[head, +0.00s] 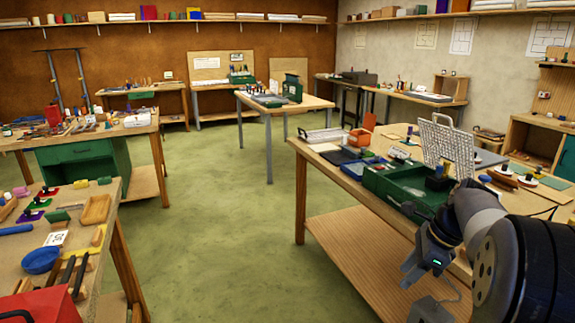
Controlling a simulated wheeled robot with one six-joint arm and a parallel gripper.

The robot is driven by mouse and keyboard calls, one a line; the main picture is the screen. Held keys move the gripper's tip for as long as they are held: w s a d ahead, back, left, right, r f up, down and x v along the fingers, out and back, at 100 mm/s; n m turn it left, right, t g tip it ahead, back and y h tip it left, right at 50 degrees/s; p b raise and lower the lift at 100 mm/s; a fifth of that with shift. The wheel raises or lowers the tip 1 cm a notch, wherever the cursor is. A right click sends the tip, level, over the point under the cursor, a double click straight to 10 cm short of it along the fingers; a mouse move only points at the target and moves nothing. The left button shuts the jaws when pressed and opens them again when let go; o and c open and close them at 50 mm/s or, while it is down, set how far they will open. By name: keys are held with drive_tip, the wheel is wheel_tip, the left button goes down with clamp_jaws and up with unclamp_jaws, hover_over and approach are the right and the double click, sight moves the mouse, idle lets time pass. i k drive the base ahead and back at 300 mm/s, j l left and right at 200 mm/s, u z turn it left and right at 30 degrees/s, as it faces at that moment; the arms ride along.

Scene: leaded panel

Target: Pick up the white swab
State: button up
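I cannot make out a white swab for certain in the head view; small items on the tables are too tiny to tell apart. My gripper (418,268) is at the lower right, at the end of my arm, near the front edge of the right-hand table (330,180). My arm hides part of that table. Whether the fingers are open or shut does not show clearly, and I see nothing held in them.
The right-hand table holds a green box (405,185), a white wire rack (445,145), and an orange bin (361,134). More workbenches line the back.

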sight(344, 138)
drive_tip(key=i+u, duration=0.3)
drive_tip(key=i, duration=0.55)
drive_tip(key=i+l+u, duration=0.1)
drive_tip(key=i+u, duration=0.25)
drive_tip(key=i, duration=0.5)
drive_tip(key=i+z, duration=0.1)
drive_tip(key=i, duration=0.75)
drive_tip(key=i+j+z, duration=0.1)
drive_tip(key=i, duration=0.75)
drive_tip(key=i+l+z, duration=0.15)
drive_tip(key=i+z, duration=0.55)
drive_tip(key=z, duration=0.2)
drive_tip(key=i+z, duration=0.45)
drive_tip(key=i+j+z, duration=0.2)
drive_tip(key=z, duration=0.2)
drive_tip(key=i+j+z, duration=0.1)
drive_tip(key=i+z, duration=0.15)
drive_tip(key=i, duration=0.1)
